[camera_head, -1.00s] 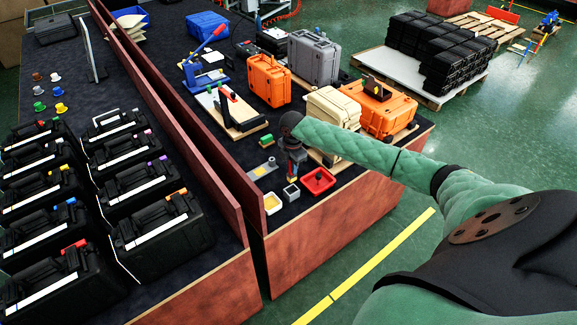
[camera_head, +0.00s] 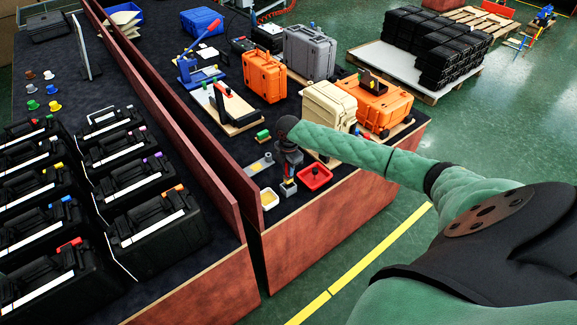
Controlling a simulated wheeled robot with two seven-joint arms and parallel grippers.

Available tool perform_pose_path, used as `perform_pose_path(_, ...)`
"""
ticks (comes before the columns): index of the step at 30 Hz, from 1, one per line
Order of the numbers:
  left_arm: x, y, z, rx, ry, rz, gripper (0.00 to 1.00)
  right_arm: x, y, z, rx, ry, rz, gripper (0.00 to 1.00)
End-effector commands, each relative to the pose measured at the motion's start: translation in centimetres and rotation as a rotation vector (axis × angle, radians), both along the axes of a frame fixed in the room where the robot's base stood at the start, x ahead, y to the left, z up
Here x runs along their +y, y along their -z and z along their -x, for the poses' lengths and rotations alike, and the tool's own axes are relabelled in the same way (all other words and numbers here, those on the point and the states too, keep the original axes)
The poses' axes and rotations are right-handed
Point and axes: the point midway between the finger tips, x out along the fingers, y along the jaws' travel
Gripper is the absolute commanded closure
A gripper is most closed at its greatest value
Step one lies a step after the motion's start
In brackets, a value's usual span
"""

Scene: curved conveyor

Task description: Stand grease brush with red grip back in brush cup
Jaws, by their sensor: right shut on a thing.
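My right gripper (camera_head: 288,175) points down directly over the small grey brush cup (camera_head: 288,188) near the bench's front edge. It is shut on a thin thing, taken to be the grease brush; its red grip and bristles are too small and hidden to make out. The gripper covers the cup's mouth, so I cannot tell whether the brush is inside it or just above. My left gripper is not in view.
A red tray (camera_head: 327,184) stands close to the right of the cup, and a yellow-filled tray (camera_head: 269,207) to its left. Orange (camera_head: 264,85) and beige (camera_head: 318,118) cases stand farther back. A red-brown divider (camera_head: 215,185) runs along the left.

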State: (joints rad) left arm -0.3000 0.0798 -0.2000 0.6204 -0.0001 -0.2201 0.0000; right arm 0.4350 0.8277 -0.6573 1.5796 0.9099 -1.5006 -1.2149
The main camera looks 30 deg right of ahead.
Motion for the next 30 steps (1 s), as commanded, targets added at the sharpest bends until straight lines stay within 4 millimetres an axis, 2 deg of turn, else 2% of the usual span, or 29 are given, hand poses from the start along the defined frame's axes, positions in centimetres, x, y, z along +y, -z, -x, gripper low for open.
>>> perform_pose_path(14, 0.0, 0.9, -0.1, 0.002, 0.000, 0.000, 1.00, 0.0, 3.2, 0.0, 0.001, 0.000, 0.000, 1.00)
perform_pose_path(24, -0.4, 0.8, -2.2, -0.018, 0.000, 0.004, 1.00, 0.0, 5.0, 0.0, 0.001, -0.001, 0.000, 1.00)
perform_pose_path(30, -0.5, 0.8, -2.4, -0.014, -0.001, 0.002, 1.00, 0.0, 5.5, 0.0, 0.000, -0.001, 0.000, 1.00)
